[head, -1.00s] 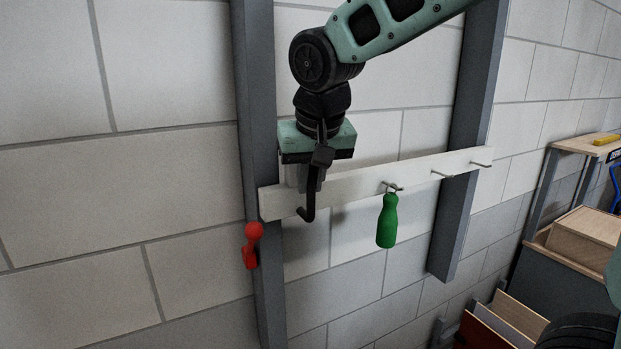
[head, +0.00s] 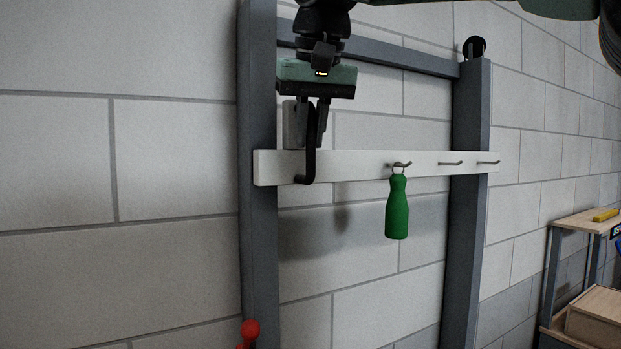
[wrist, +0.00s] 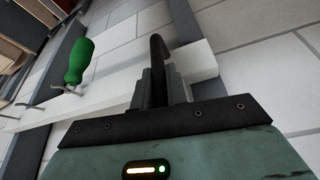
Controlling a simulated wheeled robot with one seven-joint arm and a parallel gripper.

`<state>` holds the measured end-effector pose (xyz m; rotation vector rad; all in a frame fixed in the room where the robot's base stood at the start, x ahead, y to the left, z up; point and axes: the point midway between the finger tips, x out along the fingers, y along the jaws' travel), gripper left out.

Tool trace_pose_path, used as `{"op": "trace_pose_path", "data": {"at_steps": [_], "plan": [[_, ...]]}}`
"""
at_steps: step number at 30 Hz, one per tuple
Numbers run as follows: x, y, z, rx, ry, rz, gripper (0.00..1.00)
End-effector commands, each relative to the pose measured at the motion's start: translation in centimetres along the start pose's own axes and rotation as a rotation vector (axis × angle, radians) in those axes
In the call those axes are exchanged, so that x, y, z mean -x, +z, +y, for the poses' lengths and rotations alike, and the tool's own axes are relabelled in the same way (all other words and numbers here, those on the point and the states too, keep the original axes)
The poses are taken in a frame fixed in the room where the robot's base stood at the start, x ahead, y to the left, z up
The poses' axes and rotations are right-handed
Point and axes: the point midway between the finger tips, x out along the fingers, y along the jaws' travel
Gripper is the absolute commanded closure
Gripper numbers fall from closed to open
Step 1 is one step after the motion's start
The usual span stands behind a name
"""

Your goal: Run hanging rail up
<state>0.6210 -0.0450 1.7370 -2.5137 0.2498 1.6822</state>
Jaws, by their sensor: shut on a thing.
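The hanging rail (head: 352,164) is a white batten lying across two grey uprights, nearly level, with several metal pegs along it. A green bottle-shaped thing (head: 398,208) hangs by a loop from one peg. My gripper (head: 310,140) points down at the rail's left part, shut on a black hook-shaped handle (head: 309,165) there. In the wrist view the black hook (wrist: 158,70) stands between the fingers, with the white rail (wrist: 115,100) running behind and the green thing (wrist: 79,61) beside it. The fingertips are partly hidden by the hook.
The left upright (head: 258,240) and right upright (head: 468,210) are joined by a grey crossbar (head: 420,64) above. A red knob (head: 250,330) sits low by the left upright. A wooden bench (head: 585,222) stands at the right. Bare block wall lies at the left.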

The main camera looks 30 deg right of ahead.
Motion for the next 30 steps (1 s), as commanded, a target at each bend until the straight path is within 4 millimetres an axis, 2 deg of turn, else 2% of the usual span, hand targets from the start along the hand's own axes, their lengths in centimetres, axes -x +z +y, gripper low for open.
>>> {"op": "trace_pose_path", "data": {"at_steps": [3,9,24,25,27,30], "plan": [[2.0,-1.0,-0.1,0.0,-0.002,0.006,1.0],[3.9,-1.7,0.0,0.0,-0.001,0.006,1.0],[4.9,-2.0,0.1,-0.001,-0.003,0.015,1.0],[4.9,-2.0,0.1,-0.001,-0.003,0.015,0.83],[4.9,-2.0,0.1,-0.001,-0.002,0.014,0.64],[4.8,-2.0,0.1,-0.001,-0.002,0.01,0.64]]}}
